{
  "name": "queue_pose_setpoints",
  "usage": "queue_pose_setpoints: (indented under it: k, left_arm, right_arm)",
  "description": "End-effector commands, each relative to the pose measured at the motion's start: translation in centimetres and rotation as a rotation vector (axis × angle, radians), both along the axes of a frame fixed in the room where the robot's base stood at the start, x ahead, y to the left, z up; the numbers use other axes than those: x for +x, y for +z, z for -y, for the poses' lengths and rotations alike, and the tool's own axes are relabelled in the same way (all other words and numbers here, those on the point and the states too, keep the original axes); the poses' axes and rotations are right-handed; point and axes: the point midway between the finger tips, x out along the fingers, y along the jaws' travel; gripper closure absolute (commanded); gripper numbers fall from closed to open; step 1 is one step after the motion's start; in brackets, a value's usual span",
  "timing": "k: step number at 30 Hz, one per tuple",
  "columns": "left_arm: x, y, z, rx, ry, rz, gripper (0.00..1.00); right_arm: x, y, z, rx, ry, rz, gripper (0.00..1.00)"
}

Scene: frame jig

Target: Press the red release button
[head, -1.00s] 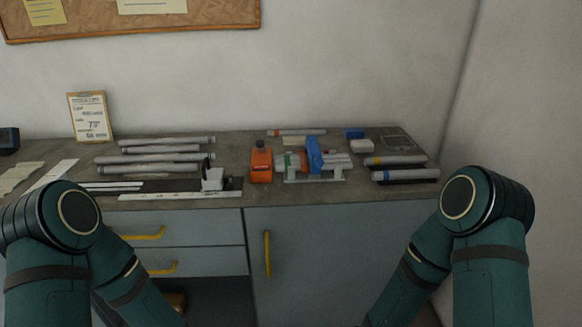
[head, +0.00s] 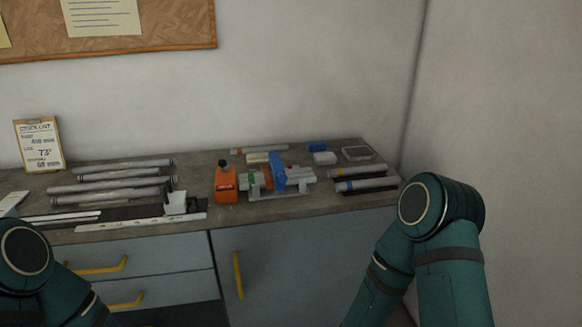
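A jig with a pale grey base (head: 285,193) stands on the workbench right of centre in the head view. A blue clamp (head: 277,172) stands up across its middle, with short grey tube pieces on both sides. Small red-orange and green parts show on the jig, but they are too small for me to tell which is the red release button.
Grey tubes (head: 120,174) lie on the left of the workbench (head: 300,211), with a white holder (head: 177,203) at their right. Tubes with yellow and blue bands (head: 365,184) lie right of the jig. A checklist board (head: 40,144) leans at the wall. A wall closes the right side.

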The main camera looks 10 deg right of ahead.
Motion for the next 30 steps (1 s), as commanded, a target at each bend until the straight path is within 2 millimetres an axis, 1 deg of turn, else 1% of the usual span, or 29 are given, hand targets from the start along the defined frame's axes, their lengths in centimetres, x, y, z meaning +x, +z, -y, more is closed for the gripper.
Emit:
queue_pose_setpoints:
  k: [1,2,3,4,5,30]
  left_arm:
    - [0.00,0.00,0.00,0.000,0.000,0.000,0.53]
    - [0.00,0.00,0.00,0.000,0.000,0.000,0.53]
    - [0.00,0.00,0.00,0.000,0.000,0.000,0.53]
    - [0.00,0.00,0.00,0.000,0.000,0.000,0.53]
    - [0.00,0.00,0.00,0.000,0.000,0.000,0.53]
    - [0.00,0.00,0.00,0.000,0.000,0.000,0.53]
  right_arm:
    - [0.00,0.00,0.00,0.000,0.000,0.000,0.61]
    - [0.00,0.00,0.00,0.000,0.000,0.000,0.72]
    - [0.00,0.00,0.00,0.000,0.000,0.000,0.86]
    - [0.00,0.00,0.00,0.000,0.000,0.000,0.96]
    - [0.00,0.00,0.00,0.000,0.000,0.000,1.00]
    - [0.00,0.00,0.00,0.000,0.000,0.000,1.00]
